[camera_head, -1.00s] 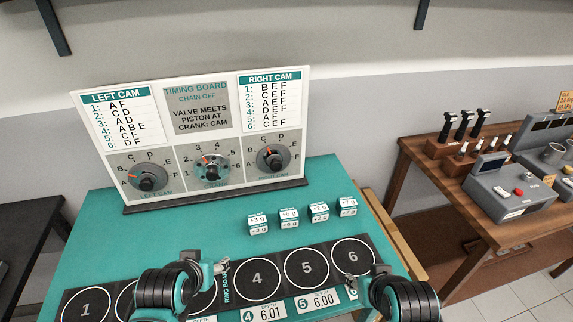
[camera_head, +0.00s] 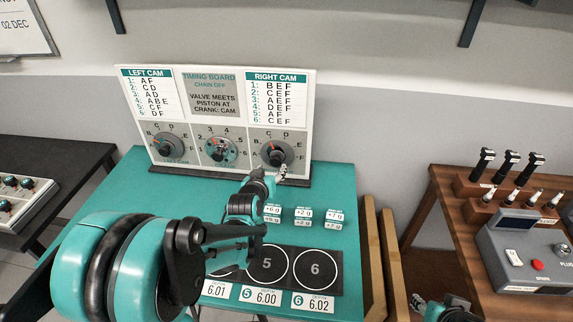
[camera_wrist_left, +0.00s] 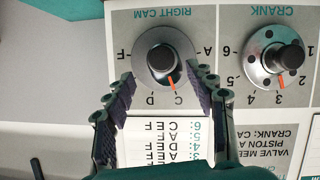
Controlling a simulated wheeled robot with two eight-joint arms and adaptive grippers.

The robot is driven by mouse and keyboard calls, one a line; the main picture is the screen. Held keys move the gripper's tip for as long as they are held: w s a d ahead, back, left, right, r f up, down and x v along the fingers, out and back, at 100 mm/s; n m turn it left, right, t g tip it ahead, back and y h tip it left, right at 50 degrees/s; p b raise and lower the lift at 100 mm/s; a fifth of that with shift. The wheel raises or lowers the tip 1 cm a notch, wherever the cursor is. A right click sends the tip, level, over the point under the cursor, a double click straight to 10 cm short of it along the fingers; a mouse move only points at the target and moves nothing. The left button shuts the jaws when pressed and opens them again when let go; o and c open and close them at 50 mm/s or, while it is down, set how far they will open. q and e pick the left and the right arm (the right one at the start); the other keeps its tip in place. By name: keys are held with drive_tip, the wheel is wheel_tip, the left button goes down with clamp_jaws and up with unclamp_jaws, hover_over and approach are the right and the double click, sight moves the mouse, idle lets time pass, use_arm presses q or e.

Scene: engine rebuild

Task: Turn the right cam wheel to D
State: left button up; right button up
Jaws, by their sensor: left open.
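The right cam wheel is a grey dial with a black knob (camera_head: 275,153), at the lower right of the timing board (camera_head: 213,108). In the left wrist view the knob (camera_wrist_left: 162,58) shows upside down, its orange pointer (camera_wrist_left: 171,83) aimed at about the letter C, beside D. My left gripper (camera_head: 277,172) is just in front of the dial's lower edge in the head view. In the left wrist view its open fingers (camera_wrist_left: 165,78) point at the dial, one on each side, with nothing between them. Only part of my right gripper (camera_head: 420,302) shows at the bottom edge.
The crank dial (camera_head: 219,149) and left cam dial (camera_head: 167,147) are beside the right one. Small white weight blocks (camera_head: 303,217) stand on the teal table (camera_head: 345,185), near a black mat (camera_head: 336,255) with numbered rings. A wooden bench (camera_head: 450,185) is at the right.

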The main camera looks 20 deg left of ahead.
sight(275, 163)
use_arm(q)
drive_tip(key=b+x, duration=0.1)
drive_tip(key=x, duration=0.4)
drive_tip(key=shift+w+a+f+b, duration=0.1)
drive_tip(key=shift+w+f+b, duration=0.15)
drive_tip(key=shift+b, duration=0.1)
drive_tip(key=shift+w+a+f, duration=0.15)
drive_tip(key=shift+w, duration=0.35)
drive_tip(key=c, duration=1.2)
